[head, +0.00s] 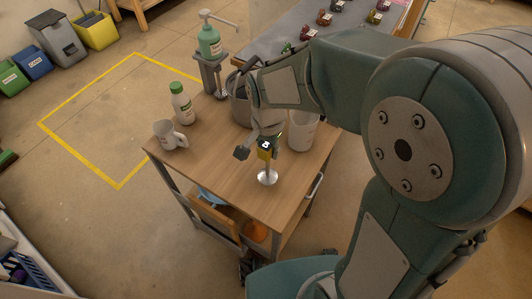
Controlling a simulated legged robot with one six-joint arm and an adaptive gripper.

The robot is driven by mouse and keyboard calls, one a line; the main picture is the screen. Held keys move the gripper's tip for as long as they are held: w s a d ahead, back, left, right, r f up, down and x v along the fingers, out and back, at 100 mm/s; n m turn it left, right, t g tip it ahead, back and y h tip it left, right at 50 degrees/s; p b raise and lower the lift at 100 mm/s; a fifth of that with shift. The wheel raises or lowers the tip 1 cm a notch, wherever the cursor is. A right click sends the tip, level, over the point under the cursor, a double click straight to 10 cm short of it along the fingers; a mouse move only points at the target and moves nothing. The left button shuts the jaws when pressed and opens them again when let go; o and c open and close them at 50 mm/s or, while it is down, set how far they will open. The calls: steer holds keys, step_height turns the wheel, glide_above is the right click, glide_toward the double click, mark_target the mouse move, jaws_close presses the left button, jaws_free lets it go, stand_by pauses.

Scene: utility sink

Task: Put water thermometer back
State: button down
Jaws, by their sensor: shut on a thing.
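A yellow and black piece with a small white mark, which looks like the water thermometer (265,153), is upright above the wooden cart top (225,180). Below it is a thin silver stem with a round, shiny foot (267,178). I cannot tell whether the stem and foot belong to the thermometer or to a separate stand. My gripper (255,150) is at the yellow piece and shut on it. One dark fingertip shows to its left. The far side of the grip is hidden.
On the cart stand a white mug (170,135), a white bottle with a green cap (182,103), a grey metal pot (240,100) and a white container (302,130). A green pump bottle (209,42) stands behind. The cart's front left top is clear.

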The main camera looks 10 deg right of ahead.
steer(key=shift+w+a+f, duration=0.1)
steer(key=shift+f, duration=0.85)
steer(key=shift+w+a+f, duration=0.1)
steer(key=shift+f, duration=0.8)
steer(key=shift+c, duration=1.5)
jaws_free()
steer(key=shift+f, duration=0.1)
step_height(320, 180, up, 12)
steer(key=shift+r, duration=0.15)
steer(key=s+d+r+n+t, duration=0.2)
steer(key=s+d+r+n, duration=0.1)
steer(key=s+d, duration=0.2)
steer(key=s+d+r+n+t, duration=0.3)
steer(key=s+d+n, duration=0.1)
steer(key=s, duration=0.3)
steer(key=shift+s+d+n+t, duration=0.3)
steer(key=shift+s+d, duration=0.1)
steer(key=shift+d, duration=0.5)
